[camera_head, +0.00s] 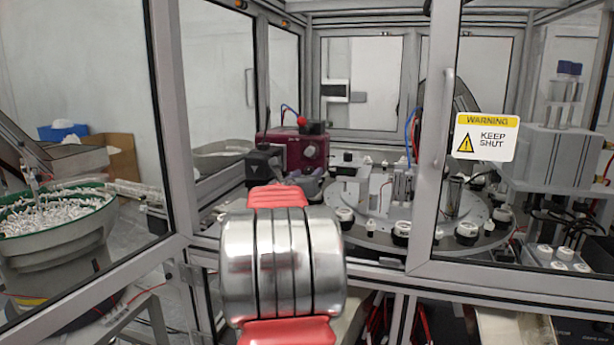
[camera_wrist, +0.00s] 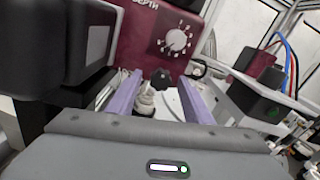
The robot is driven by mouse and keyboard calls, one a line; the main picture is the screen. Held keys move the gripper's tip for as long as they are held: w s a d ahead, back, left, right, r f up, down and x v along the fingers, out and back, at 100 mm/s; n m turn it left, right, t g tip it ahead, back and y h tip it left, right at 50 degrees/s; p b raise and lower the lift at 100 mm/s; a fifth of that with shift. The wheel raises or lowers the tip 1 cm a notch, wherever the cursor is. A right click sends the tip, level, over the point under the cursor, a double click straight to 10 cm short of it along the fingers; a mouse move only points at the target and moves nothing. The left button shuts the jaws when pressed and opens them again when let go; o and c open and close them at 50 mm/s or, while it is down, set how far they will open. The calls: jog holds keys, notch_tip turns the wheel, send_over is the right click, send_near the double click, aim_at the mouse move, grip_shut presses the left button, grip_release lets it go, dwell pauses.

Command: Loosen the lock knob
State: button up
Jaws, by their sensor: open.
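A small black lobed knob (camera_wrist: 160,76), which looks like the lock knob, sits at the foot of the maroon unit (camera_wrist: 180,30) in the wrist view. My gripper (camera_wrist: 161,84) is open, its two purple fingers pointing toward the unit. The knob shows between the fingertips; I cannot tell whether they reach around it or stop short. A white fitting (camera_wrist: 146,100) also shows between the fingers, nearer the palm. In the head view the maroon unit (camera_head: 290,149) stands inside the cell, but my arm hides the knob and most of the gripper.
A white numbered dial (camera_wrist: 178,40) is on the unit's face. A large dark block (camera_wrist: 60,45) is close at left in the wrist view, and a grey-black device (camera_wrist: 255,100) with cables at right. A round turntable (camera_head: 375,228) and framed door (camera_head: 440,150) lie right of my arm.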

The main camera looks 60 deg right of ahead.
jog(key=c, duration=1.1)
jog(key=shift+o, duration=0.2)
